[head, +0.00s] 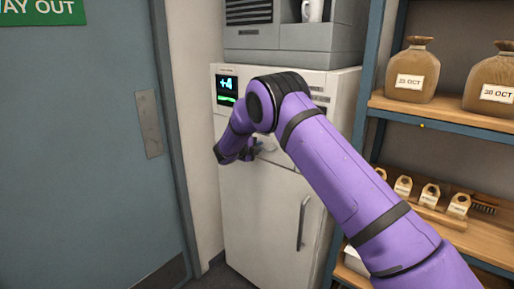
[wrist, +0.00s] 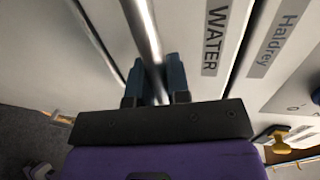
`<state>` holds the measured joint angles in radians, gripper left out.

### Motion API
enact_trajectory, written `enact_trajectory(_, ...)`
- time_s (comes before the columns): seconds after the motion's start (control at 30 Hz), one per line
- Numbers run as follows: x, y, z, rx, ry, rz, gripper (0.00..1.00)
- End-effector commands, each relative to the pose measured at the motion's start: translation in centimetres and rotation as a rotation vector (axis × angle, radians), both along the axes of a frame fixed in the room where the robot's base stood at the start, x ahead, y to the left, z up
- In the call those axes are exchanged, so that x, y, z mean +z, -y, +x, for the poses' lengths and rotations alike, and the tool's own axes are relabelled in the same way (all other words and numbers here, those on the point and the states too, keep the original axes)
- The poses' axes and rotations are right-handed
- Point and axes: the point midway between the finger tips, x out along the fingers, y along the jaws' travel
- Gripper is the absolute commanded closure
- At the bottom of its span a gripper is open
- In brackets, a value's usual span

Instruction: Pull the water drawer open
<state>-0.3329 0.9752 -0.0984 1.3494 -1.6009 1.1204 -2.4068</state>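The water drawer (wrist: 183,25) is a pale front marked with a grey WATER label (wrist: 215,38) in the wrist view. Its metal bar handle (wrist: 143,22) runs down between the two dark fingers of my gripper (wrist: 157,80). The fingers stand on either side of the bar, close to it; I cannot tell whether both press on it. In the head view my gripper (head: 250,150) is at the front of the white cabinet (head: 265,205), below the display. My arm hides most of the drawer there, and I see no clear opening.
A lower door with a vertical handle (head: 302,222) is under the drawer. A grey machine (head: 290,42) stands on top. A wooden shelf (head: 450,118) with sacks is at the right, and a blue-grey door (head: 80,140) at the left. A Haldrey label (wrist: 278,45) is beside WATER.

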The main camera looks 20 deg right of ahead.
Motion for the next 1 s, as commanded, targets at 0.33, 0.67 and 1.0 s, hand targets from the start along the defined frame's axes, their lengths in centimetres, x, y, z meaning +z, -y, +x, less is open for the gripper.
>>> enact_trajectory(0.33, 0.0, -0.8, -0.5, 0.001, -0.001, 0.000, 1.00)
enact_trajectory(0.67, 0.0, -6.0, -4.2, 0.005, -0.002, 0.000, 1.00)
enact_trajectory(1.0, -0.1, -13.1, -9.5, 0.004, -0.002, -0.001, 1.00)
